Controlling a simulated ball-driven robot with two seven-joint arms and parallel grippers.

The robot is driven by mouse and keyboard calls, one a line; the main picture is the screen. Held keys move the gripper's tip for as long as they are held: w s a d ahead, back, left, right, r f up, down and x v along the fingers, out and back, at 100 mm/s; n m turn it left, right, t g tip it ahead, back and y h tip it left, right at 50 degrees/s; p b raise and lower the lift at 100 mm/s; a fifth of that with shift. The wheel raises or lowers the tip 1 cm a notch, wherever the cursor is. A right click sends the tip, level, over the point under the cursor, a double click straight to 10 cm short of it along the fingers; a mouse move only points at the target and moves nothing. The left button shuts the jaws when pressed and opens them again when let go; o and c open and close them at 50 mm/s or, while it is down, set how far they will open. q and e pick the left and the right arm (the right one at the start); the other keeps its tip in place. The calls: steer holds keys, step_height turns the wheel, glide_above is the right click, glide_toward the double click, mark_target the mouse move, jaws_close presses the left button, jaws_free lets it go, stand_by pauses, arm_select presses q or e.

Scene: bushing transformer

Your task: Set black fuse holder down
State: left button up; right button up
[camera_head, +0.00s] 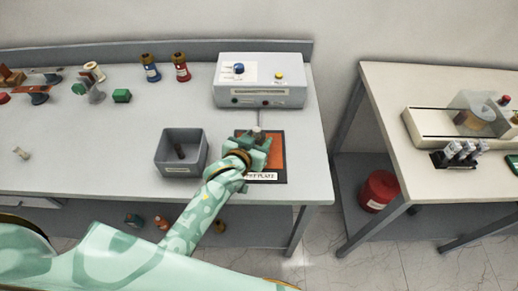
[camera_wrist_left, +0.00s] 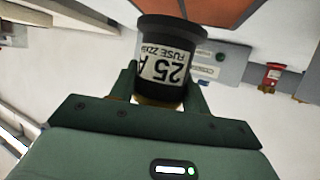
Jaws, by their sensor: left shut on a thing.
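The black fuse holder (camera_wrist_left: 170,55) has a white label reading 25 A and shows large in the left wrist view. My left gripper (camera_wrist_left: 160,85) is shut on it, with one finger on each side. In the head view, my left gripper (camera_head: 257,150) is over the orange test plate (camera_head: 277,150) with its dark border. The holder is mostly hidden there by the gripper. I cannot tell whether it touches the plate. My right gripper is not in view.
A grey bin (camera_head: 165,160) with a dark piece inside stands left of the plate. A grey control box (camera_head: 260,95) with buttons stands behind it. Red and blue fuse pieces (camera_head: 180,68) stand at the back. The table's middle left is mostly clear.

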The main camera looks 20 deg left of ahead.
arm_select(q)
steer(key=shift+w+d+f, duration=0.15)
steer(key=shift+w+f, duration=0.15)
step_height(320, 180, down, 4)
steer(key=shift+w+d+r+b, duration=0.15)
steer(key=shift+r+b, duration=0.1)
steer(key=shift+b, duration=0.45)
steer(key=o, duration=1.1)
steer(key=shift+f, duration=0.1)
steer(key=shift+r, duration=0.2)
steer(key=p+v, duration=0.2)
steer(key=v, duration=1)
